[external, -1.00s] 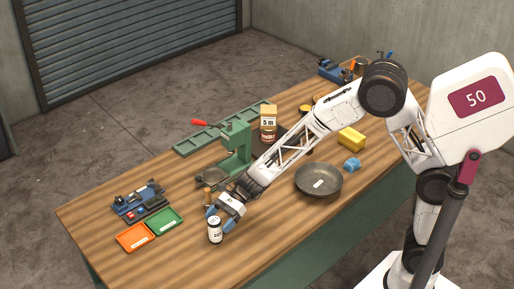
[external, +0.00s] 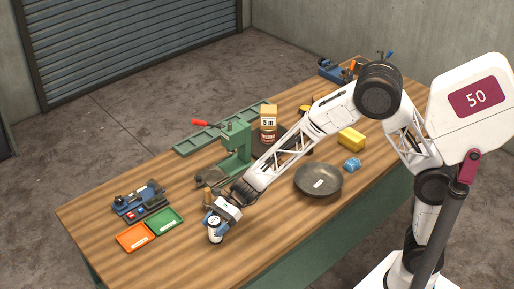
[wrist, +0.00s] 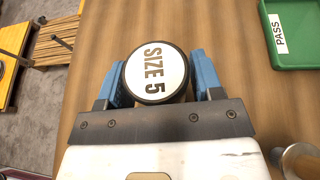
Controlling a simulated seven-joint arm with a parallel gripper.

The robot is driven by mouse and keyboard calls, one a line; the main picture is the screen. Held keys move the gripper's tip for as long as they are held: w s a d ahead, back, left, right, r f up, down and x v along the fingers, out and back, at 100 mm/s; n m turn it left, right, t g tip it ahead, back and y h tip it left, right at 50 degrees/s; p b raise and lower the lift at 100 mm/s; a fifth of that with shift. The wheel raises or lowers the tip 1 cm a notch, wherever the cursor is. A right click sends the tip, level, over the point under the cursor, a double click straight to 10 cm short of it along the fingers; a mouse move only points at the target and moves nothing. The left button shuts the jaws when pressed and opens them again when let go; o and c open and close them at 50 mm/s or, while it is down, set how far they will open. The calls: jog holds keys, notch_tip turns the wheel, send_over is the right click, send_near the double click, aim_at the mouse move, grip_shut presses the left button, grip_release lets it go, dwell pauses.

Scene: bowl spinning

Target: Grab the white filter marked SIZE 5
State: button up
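The white filter marked SIZE 5 (wrist: 156,74) shows its round white top and dark rim in the wrist view. It also shows at the table's front left in the external view (external: 215,235), partly covered by my gripper. My gripper (wrist: 156,78) has its two blue fingers on either side of the filter, close to its sides. I cannot tell whether both fingers press on it. The filter looks upright on the table; its lower body is hidden from the wrist camera.
A green tray (external: 164,221), labelled PASS in the wrist view (wrist: 293,57), and an orange tray (external: 135,237) lie left of the filter. A green press (external: 238,148) stands behind my gripper, and a dark bowl (external: 334,190) sits to the right. The table's front edge is near.

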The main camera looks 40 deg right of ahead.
aim_at(211, 224)
jog(key=c, duration=0.6)
jog(key=shift+r, duration=0.15)
jog(key=shift+r, duration=0.9)
jog(key=shift+s+d+r, duration=0.1)
jog(key=shift+s+r, duration=0.05)
jog(key=shift+r, duration=0.25)
jog(key=shift+s+d+r, duration=0.1)
jog(key=shift+r, duration=0.3)
jog(key=s+d+r, duration=0.1)
jog(key=s+d, duration=0.8)
jog(key=s, duration=0.3)
jog(key=shift+d+r, duration=0.2)
jog(key=shift+d, duration=0.1)
